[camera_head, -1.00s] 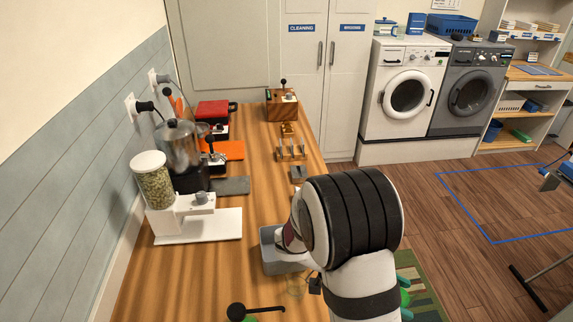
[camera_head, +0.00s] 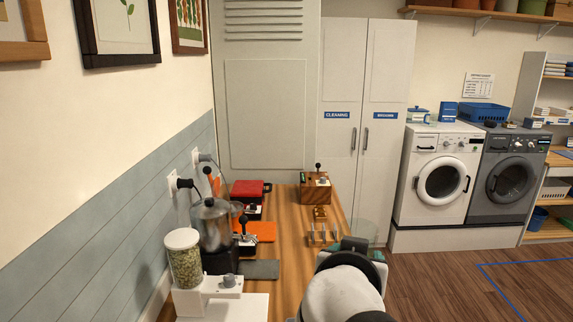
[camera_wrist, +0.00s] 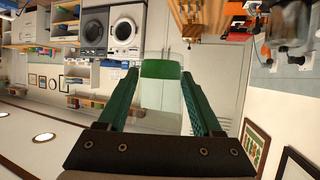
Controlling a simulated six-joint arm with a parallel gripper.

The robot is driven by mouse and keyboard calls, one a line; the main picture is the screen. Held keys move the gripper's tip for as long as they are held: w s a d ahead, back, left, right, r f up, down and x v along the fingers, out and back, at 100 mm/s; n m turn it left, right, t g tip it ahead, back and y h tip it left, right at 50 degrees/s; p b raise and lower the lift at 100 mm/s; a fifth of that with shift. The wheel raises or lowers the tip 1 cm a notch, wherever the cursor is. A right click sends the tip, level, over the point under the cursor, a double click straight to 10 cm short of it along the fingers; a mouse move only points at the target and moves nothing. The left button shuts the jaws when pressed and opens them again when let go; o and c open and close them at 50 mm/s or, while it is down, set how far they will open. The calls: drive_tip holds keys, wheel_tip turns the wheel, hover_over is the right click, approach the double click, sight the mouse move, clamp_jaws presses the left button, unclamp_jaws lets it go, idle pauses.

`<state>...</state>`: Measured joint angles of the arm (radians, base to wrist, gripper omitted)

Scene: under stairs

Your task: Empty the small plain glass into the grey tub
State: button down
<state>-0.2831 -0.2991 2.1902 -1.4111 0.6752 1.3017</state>
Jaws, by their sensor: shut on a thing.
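My gripper (camera_wrist: 160,76) is shut on a small clear glass (camera_wrist: 160,105), with one green finger on each side of it. The wrist view is turned over, and a green band, apparently the contents, lies at the end of the glass toward the world's low side. In the head view my gripper (camera_head: 358,247) is raised near the counter's right edge, and the glass (camera_head: 364,231) shows faintly, looking upright. The grey tub cannot be made out in either current view.
The wooden counter (camera_head: 288,240) holds a dispenser with green pellets (camera_head: 185,262), a metal pot (camera_head: 212,224), a red box (camera_head: 247,193), a wooden box with a lever (camera_head: 315,188) and a small pronged rack (camera_head: 323,234). Cabinets stand behind; floor is open at the right.

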drive_tip(key=shift+a+r, duration=0.2)
drive_tip(key=shift+r, duration=0.1)
drive_tip(key=d+f+n+y, duration=0.3)
drive_tip(key=d+f, duration=0.2)
drive_tip(key=w+f+n+y, duration=0.4)
drive_tip(key=w, duration=0.4)
drive_tip(key=w+f+n+y, duration=0.3)
drive_tip(key=w+f+y, duration=0.1)
drive_tip(key=w, duration=0.5)
drive_tip(key=w+a+f+n+g+y, duration=0.1)
drive_tip(key=f+n+g+y, duration=0.1)
drive_tip(key=f, duration=0.7)
drive_tip(key=w+a+f+n+g+y, duration=0.2)
drive_tip(key=f+n+g, duration=0.1)
drive_tip(key=f, duration=0.6)
drive_tip(key=shift+w+a+f, duration=0.15)
drive_tip(key=shift+w+f, duration=0.05)
drive_tip(key=shift+w, duration=0.05)
